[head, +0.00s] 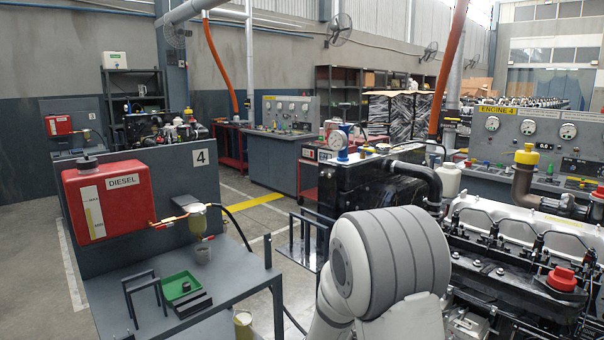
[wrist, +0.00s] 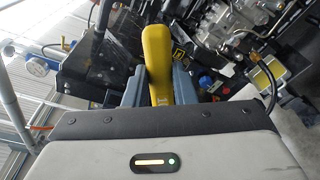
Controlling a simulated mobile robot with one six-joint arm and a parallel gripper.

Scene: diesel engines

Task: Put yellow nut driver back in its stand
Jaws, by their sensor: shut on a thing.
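The yellow nut driver (wrist: 157,64) shows in the wrist view as a yellow handle between the jaws of my gripper (wrist: 158,82). My gripper is shut on it, and the handle points up and away from the palm. Its far end and shaft are not clearly visible. In the head view my pale grey arm fills the lower middle, and my gripper and the nut driver are hidden. I cannot make out a stand for the driver for certain. A black frame with uprights (head: 128,297) stands on the grey bench at the left.
A green tray (head: 181,286) lies on the grey bench (head: 226,275), below a red diesel tank (head: 118,200). A large engine (head: 510,270) with a red cap (head: 562,278) fills the right side, close to my arm. Open floor shows at the far left.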

